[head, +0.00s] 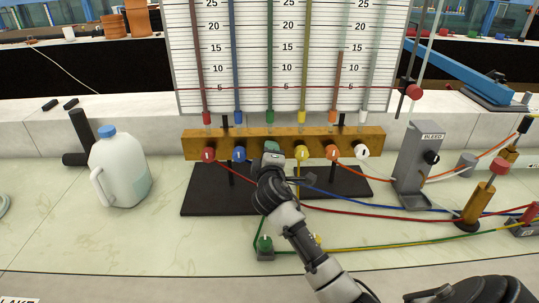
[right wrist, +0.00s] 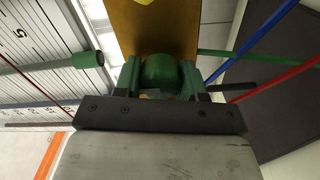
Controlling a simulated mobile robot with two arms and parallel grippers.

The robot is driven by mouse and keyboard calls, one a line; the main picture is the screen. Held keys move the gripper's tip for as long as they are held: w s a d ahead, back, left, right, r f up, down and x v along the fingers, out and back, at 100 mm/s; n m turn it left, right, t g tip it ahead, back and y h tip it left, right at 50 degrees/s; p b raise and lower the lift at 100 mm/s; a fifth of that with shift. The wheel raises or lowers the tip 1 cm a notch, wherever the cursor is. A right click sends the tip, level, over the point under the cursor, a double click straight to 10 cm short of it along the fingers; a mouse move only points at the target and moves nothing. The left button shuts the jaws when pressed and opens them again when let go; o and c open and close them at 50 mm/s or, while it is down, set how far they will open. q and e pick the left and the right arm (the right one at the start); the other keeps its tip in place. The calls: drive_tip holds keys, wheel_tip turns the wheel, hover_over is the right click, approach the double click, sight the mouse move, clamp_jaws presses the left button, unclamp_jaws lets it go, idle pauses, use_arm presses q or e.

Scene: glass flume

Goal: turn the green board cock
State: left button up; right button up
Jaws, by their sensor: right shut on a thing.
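The green board cock (right wrist: 160,72) shows as a rounded green knob in the right wrist view, between my two fingers. In the head view it is mostly hidden behind my right gripper (head: 270,160), at the brass bar (head: 318,137). My right gripper is shut on the knob and comes in from the lower right. The knob's exact turn angle cannot be told. A red cock (head: 208,154) and a blue cock (head: 239,154) sit left of it on the bar. A yellow cock (head: 301,153) sits just right of it. My left gripper is not in view.
An orange cock (head: 332,152) and a white cock (head: 362,149) are farther right. A scale board (head: 320,60) with coloured tubes rises behind. A white jug (head: 119,170) stands left. A grey BLEED stand (head: 415,165) stands right. Coloured hoses and a green-knobbed block (head: 264,244) lie in front.

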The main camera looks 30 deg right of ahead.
drive_tip(key=shift+f, duration=0.15)
drive_tip(key=o, duration=0.9)
drive_tip(key=v, duration=1.1)
drive_tip(key=shift+b, duration=0.35)
